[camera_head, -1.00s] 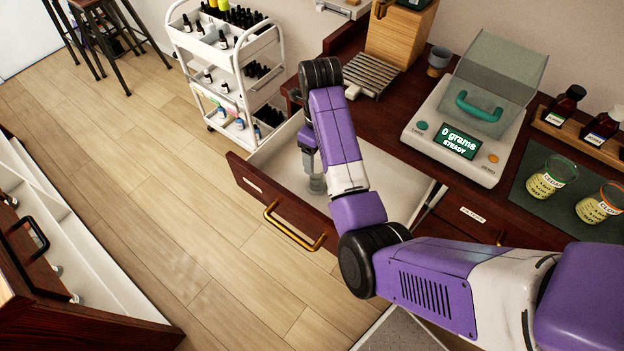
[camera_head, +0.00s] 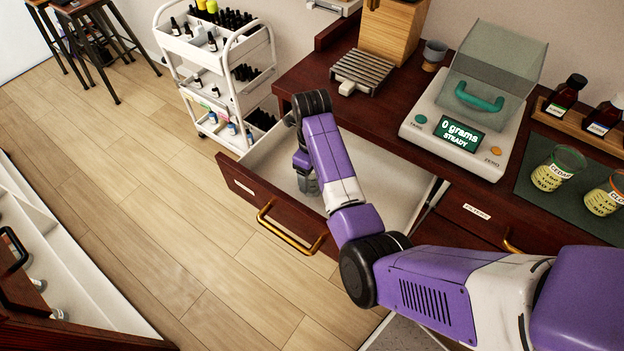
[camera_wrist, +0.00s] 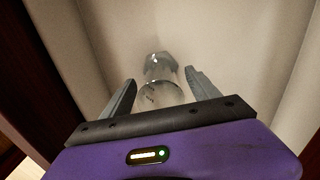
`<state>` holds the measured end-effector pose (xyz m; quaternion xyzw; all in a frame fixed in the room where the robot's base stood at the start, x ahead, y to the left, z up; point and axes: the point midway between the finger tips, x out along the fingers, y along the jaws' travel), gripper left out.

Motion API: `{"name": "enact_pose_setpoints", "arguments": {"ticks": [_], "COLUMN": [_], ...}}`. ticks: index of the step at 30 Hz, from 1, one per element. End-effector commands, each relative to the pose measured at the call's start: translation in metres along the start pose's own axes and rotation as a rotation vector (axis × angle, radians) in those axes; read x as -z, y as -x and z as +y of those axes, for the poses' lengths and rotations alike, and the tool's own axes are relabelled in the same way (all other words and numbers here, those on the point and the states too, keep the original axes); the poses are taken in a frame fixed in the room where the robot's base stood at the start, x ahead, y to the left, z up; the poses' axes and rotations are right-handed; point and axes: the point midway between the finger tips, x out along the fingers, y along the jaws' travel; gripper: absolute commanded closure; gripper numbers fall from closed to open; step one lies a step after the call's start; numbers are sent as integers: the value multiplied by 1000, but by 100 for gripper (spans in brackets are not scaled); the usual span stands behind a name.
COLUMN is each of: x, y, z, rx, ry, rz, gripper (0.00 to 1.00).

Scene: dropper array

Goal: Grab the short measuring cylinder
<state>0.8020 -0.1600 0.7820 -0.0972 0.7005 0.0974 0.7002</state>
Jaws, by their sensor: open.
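A clear glass vessel (camera_wrist: 163,82), which looks like the short measuring cylinder, is inside the open drawer (camera_head: 385,172). In the wrist view it lies between the two fingers of my gripper (camera_wrist: 159,80), with a gap to the fingers on each side. My gripper is open and points down into the drawer; it also shows in the head view (camera_head: 309,184). Its base hides the near end of the glass in the wrist view. In the head view my arm covers this spot and I cannot make the glass out clearly.
The drawer's wooden front with a brass handle (camera_head: 290,232) stands close to my gripper. A white bottle cart (camera_head: 222,75) is beyond the drawer. The counter above holds a scale (camera_head: 460,138), a slatted rack (camera_head: 364,70) and labelled beakers (camera_head: 556,170). Most of the drawer floor looks clear.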

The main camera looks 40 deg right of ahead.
Motion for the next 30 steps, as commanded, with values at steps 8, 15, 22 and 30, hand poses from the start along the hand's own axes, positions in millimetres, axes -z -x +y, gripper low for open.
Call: {"name": "enact_pose_setpoints", "arguments": {"ticks": [8,15,22,30], "x": [0,0,0,0], "y": [-24,-25,-24,-24], "z": [0,-1,0,-1], "rx": [0,0,0,0], "ry": [-1,0,0,0], "rz": [0,0,0,-1], "gripper": [30,40,85,100]}}
